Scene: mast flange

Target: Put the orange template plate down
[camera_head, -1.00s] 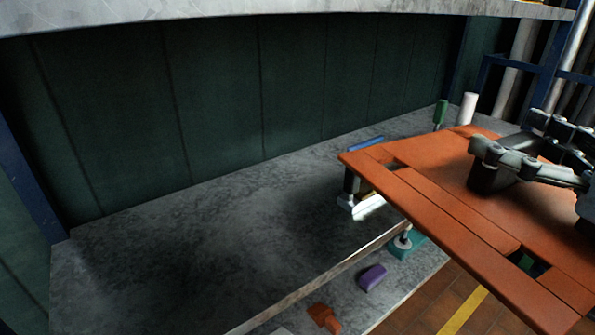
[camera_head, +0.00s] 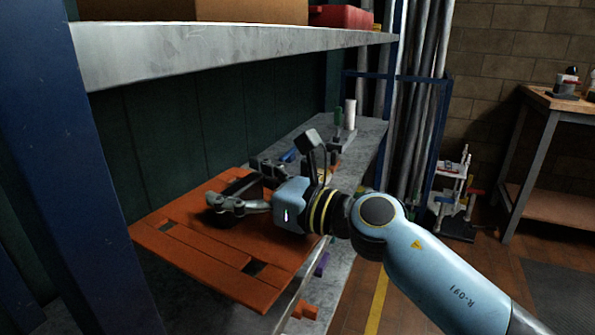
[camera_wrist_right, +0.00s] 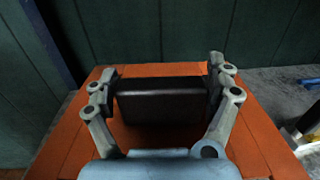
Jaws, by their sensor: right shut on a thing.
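The orange template plate (camera_head: 225,247) is a flat, slotted board in the head view, over the left part of the grey lower shelf board (camera_head: 362,150). It also shows in the wrist view (camera_wrist_right: 258,140). My right gripper (camera_head: 238,185) is above the plate. In the wrist view its two fingers (camera_wrist_right: 162,84) close on the ends of a dark block-shaped handle (camera_wrist_right: 165,106) on the plate. I cannot tell whether the plate touches the shelf, since its underside is hidden. My left gripper is not in view.
A grey upper shelf (camera_head: 240,47) hangs above, with a blue post (camera_head: 75,170) at left. A white cylinder (camera_head: 350,114) and green piece (camera_head: 338,122) stand farther back. A purple piece (camera_head: 321,264) and an orange-red piece (camera_head: 309,311) lie near the front edge.

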